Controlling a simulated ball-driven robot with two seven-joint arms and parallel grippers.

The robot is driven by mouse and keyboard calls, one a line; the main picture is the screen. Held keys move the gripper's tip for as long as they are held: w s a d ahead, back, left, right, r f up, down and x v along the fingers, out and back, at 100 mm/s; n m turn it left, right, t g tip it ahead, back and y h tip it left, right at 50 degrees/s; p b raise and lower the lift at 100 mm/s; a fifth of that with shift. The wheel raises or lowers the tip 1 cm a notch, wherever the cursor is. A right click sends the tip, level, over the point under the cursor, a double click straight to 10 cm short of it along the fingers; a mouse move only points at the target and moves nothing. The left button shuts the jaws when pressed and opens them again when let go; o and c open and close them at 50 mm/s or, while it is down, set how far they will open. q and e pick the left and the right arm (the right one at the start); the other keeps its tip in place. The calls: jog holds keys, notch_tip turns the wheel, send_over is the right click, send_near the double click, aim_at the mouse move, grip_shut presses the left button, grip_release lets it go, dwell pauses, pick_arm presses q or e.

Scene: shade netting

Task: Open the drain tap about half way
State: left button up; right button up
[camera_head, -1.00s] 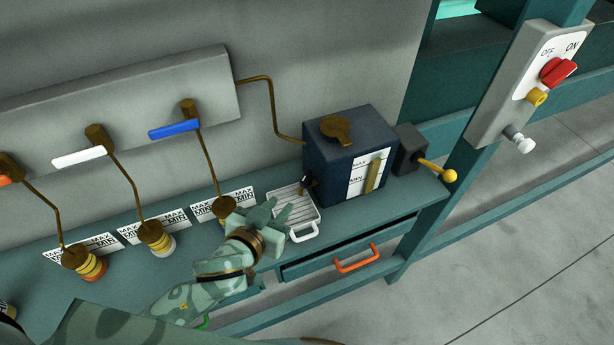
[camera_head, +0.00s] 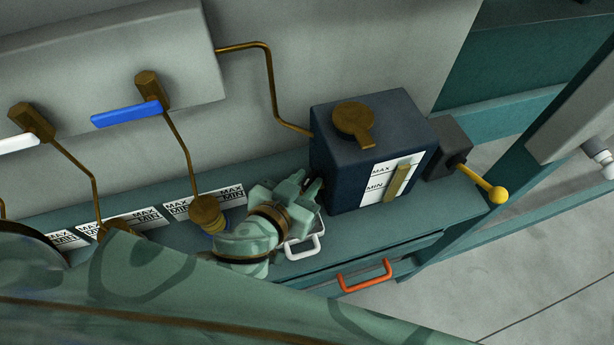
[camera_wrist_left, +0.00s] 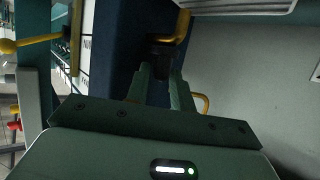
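The drain tap sits low on the side of the dark blue tank (camera_head: 335,170). In the head view my left gripper (camera_head: 315,188) reaches that side and largely hides the tap. In the left wrist view the tap's black part (camera_wrist_left: 161,55) and a curved brass piece (camera_wrist_left: 183,27) show against the tank. My left gripper (camera_wrist_left: 160,75) points at the tap, fingers apart, with the black part between or just beyond the fingertips. I cannot tell whether they touch it. The drip tray (camera_head: 304,247) lies below, partly hidden by the gripper. My right gripper is not in view.
A yellow-knobbed lever (camera_head: 497,194) sticks out right of the tank. A drawer with an orange handle (camera_head: 366,276) is below the bench top. Blue (camera_head: 127,114) and white (camera_head: 18,143) lever valves are on the left. A brass pipe (camera_head: 271,85) runs to the tank.

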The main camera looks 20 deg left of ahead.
pick_arm(q)
jog(key=shift+c, duration=0.3)
grip_shut()
jog(key=shift+a+r+m+h+p, duration=0.2)
jog(key=shift+m+h+p, duration=0.35)
jog(key=shift+p, duration=0.35)
jog(key=m+h+p, duration=0.1)
jog(key=m+g+h+p, duration=0.1)
jog(key=p, duration=0.1)
jog(key=m+g+h+p, duration=0.1)
jog(key=p, duration=0.1)
jog(key=shift+w+a+r+m+h, duration=0.1)
jog(key=shift+w+a+m+h, duration=0.15)
jog(key=shift+a+h, duration=0.1)
jog(key=shift+w+a+m+g+h+p, duration=0.1)
jog(key=shift+m+g+h+p, duration=0.7)
jog(key=shift+m+h+p, duration=0.15)
jog(key=shift+f+m+g+h+p, duration=0.25)
jog(key=shift+m+g+h+p, duration=0.1)
jog(key=shift+m+g+h, duration=0.3)
